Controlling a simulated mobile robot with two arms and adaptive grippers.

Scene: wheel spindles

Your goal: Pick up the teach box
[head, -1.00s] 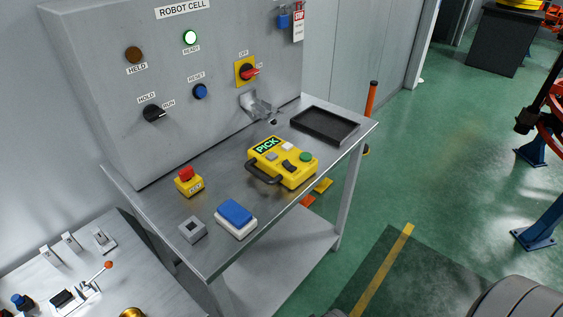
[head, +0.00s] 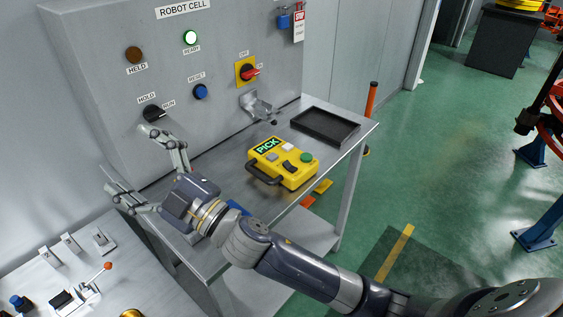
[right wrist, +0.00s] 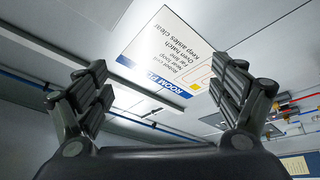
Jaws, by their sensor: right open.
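The teach box (head: 292,175) is a yellow pendant with a green "PICK" screen, several buttons and a dark handle on its near left side. It lies on the steel table, right of the middle. My right gripper (head: 128,162) is open and empty, its fingers spread toward the left, over the table's left end and in front of the cabinet. It is well left of the teach box and apart from it. My left gripper is not in view.
A black tray (head: 325,126) lies behind the teach box to the right. A metal bracket (head: 259,106) projects from the grey cabinet (head: 95,80) behind it. My right arm hides the red button box and most of a blue-topped box (head: 238,208).

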